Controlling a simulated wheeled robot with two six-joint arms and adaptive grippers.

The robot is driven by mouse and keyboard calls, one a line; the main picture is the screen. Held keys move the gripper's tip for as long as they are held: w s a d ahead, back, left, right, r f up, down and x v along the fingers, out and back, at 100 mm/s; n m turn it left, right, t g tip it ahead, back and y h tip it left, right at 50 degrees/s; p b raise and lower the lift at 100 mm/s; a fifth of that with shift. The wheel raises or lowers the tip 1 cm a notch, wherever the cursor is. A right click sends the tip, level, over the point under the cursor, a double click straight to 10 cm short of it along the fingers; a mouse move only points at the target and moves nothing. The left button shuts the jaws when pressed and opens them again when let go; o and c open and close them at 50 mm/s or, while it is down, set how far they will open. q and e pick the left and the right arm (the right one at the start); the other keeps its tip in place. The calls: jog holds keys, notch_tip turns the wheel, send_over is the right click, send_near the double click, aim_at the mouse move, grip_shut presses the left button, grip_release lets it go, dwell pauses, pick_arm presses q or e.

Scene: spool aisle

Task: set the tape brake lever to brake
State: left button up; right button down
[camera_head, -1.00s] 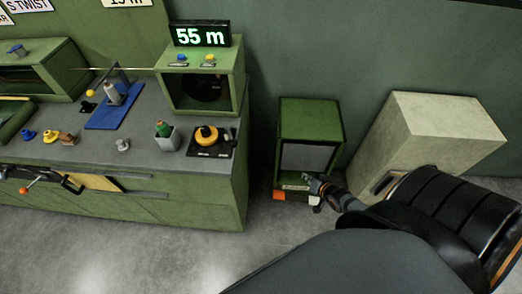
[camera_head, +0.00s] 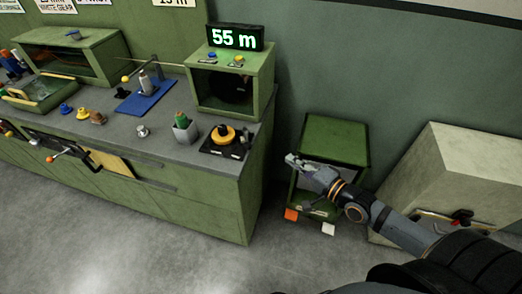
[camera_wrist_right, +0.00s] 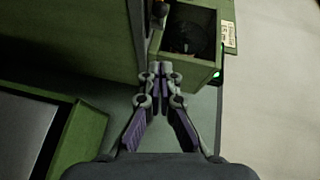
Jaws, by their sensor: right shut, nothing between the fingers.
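No lever is plainly labelled as the tape brake lever at this size. A dark lever-like part (camera_head: 309,206) shows low at the front of the small green cabinet (camera_head: 336,136), between an orange square (camera_head: 291,214) and a white square (camera_head: 328,229). I cannot tell its setting. My right gripper (camera_head: 291,159) is shut and empty, in front of the cabinet's upper left front, above that part and apart from it in the picture. In the right wrist view its fingertips (camera_wrist_right: 159,69) are together with nothing between them. My left gripper is not in view.
A beige cabinet (camera_head: 485,160) stands at right, behind my right arm. The floor in front is clear.

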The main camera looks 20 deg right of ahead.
jog(key=b, duration=0.7)
send_near(247, 140)
jog(key=d, duration=0.4)
jog(key=w+a+f, duration=0.1)
jog(key=w+a, duration=0.2)
jog(key=a, duration=0.2)
jog(key=shift+w, duration=0.4)
